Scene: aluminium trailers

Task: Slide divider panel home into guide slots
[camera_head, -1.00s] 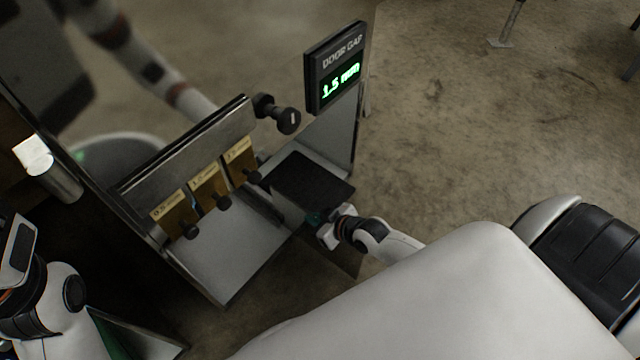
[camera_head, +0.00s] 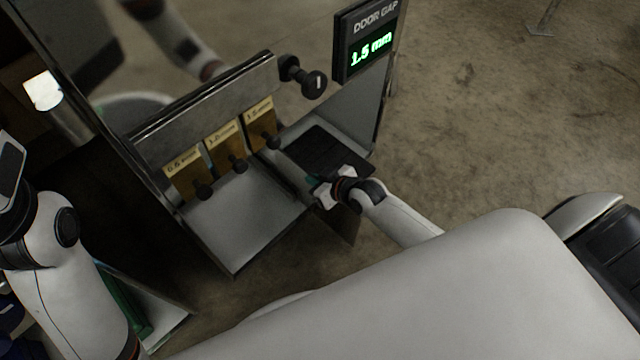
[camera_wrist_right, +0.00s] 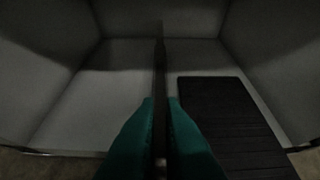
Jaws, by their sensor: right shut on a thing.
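My right gripper (camera_head: 318,188) is shut on the divider panel at the open front of the metal bay. In the right wrist view its teal fingertips (camera_wrist_right: 161,108) pinch the thin dark divider panel (camera_wrist_right: 160,68), seen edge-on, upright and pointing into the bay. In the head view only a narrow part of the panel shows. The guide slots cannot be made out, so I cannot tell how the panel sits in them. My left arm (camera_head: 50,235) is at the left edge; its fingertips are out of view.
A black ribbed mat (camera_wrist_right: 232,125) lies on the bay floor right of the panel. Several brass tags (camera_head: 225,146) with dark knobs hang above the left part. A black knob (camera_head: 312,84) and a display reading 1.5 mm (camera_head: 368,45) are on the upright wall. Concrete floor lies open to the right.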

